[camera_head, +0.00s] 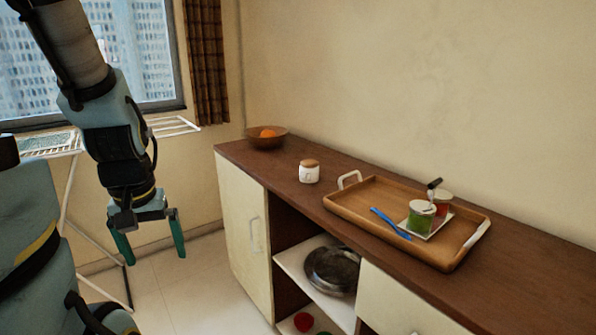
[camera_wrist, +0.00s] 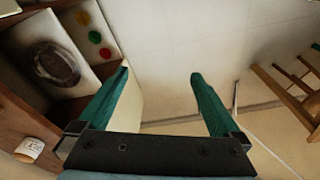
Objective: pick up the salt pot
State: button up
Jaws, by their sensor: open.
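The salt pot (camera_head: 309,173) is a small white jar with a brown lid. It stands upright on the brown counter (camera_head: 335,160), left of the tray. It also shows in the wrist view (camera_wrist: 29,150) at the lower left, beside my gripper's base. My gripper (camera_head: 148,252) hangs pointing down in front of the cabinet, left of the counter and apart from the pot. Its two green fingers are spread wide with nothing between them, as the wrist view (camera_wrist: 160,75) shows.
A wooden tray (camera_head: 345,208) holds a blue utensil (camera_head: 390,223) and green and red jars (camera_head: 422,218). A brown bowl (camera_head: 267,141) with an orange fruit stands at the counter's far end. A pan (camera_head: 332,270) sits on the open shelf. A drying rack (camera_head: 60,148) stands by the window.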

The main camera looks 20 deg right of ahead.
aim_at(308, 171)
jog(key=i+j+z, duration=0.1)
jog(key=i+z, duration=0.3)
jog(key=i+j+z, duration=0.4)
jog(key=i, duration=0.15)
jog(key=i+j+z, duration=0.75)
jog(key=j+z, duration=0.15)
jog(key=j, duration=0.15)
jog(key=i+j+z, duration=0.2)
jog(key=j, duration=0.2)
jog(key=j+z, duration=0.25)
jog(key=i+j, duration=0.15)
jog(key=j, duration=0.1)
